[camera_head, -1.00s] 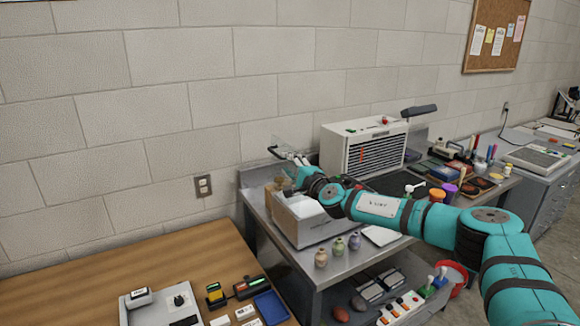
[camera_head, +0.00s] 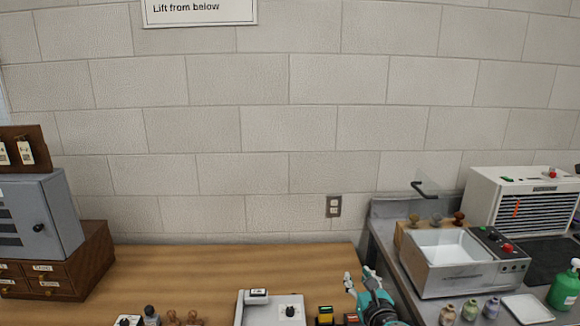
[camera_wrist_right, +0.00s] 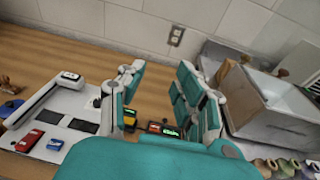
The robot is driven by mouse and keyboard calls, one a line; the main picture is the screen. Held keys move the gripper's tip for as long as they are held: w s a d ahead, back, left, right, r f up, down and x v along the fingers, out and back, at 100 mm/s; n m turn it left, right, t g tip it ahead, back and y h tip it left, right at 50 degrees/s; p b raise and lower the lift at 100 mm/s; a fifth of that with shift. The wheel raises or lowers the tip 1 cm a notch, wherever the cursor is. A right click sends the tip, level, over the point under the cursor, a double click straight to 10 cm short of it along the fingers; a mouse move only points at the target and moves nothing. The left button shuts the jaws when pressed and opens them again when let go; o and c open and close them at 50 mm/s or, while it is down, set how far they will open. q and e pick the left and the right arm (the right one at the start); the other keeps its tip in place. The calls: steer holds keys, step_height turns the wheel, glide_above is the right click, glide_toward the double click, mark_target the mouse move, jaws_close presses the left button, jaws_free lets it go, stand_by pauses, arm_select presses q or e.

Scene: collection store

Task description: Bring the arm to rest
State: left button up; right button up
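My right gripper (camera_head: 360,283) shows low in the head view, above the right end of the wooden table and close to the metal bench. In the right wrist view its two teal fingers (camera_wrist_right: 158,95) stand well apart with nothing between them. The table top and small devices show beyond the gap. Most of the right arm is below the head picture. My left gripper is in neither view.
A wooden table (camera_head: 200,270) holds a pale device (camera_head: 273,310) and small items. To the right, a metal bench carries a white basin unit (camera_head: 455,262), small vases (camera_head: 470,309) and a slatted machine (camera_head: 520,205). A grey cabinet (camera_head: 35,217) stands left. The table's middle back is clear.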

steer(key=s+a+f+m+g, duration=0.1)
steer(key=s+f+m+g, duration=0.1)
steer(key=s+f+m, duration=0.3)
steer(key=s+a+f+m+g+h, duration=0.1)
steer(key=s+a+f+m+g, duration=0.1)
steer(key=s+m, duration=0.6)
steer(key=s+a+f+m+g, duration=0.1)
steer(key=s+f+m+g, duration=0.1)
steer(key=s+f+m, duration=0.3)
steer(key=s+d+f+m+g, duration=0.25)
steer(key=s+m, duration=0.55)
steer(key=s, duration=0.4)
steer(key=s+d+f+m+g, duration=0.1)
steer(key=s+d+m+g, duration=0.3)
steer(key=s+m, duration=0.6)
steer(key=s+f+n+g+b, duration=0.1)
steer(key=s+f+b, duration=0.15)
steer(key=f, duration=1.35)
steer(key=s+f+g+b, duration=0.1)
steer(key=s+f, duration=0.2)
steer(key=f, duration=1.3)
steer(key=s+d+f+b, duration=0.1)
steer(key=s+f, duration=0.6)
steer(key=s+d+f, duration=0.2)
steer(key=s+f, duration=0.6)
steer(key=shift+d+f+n+g+h+b, duration=0.15)
steer(key=shift+d+n+g+h+b, duration=0.15)
steer(key=shift+g+b, duration=0.1)
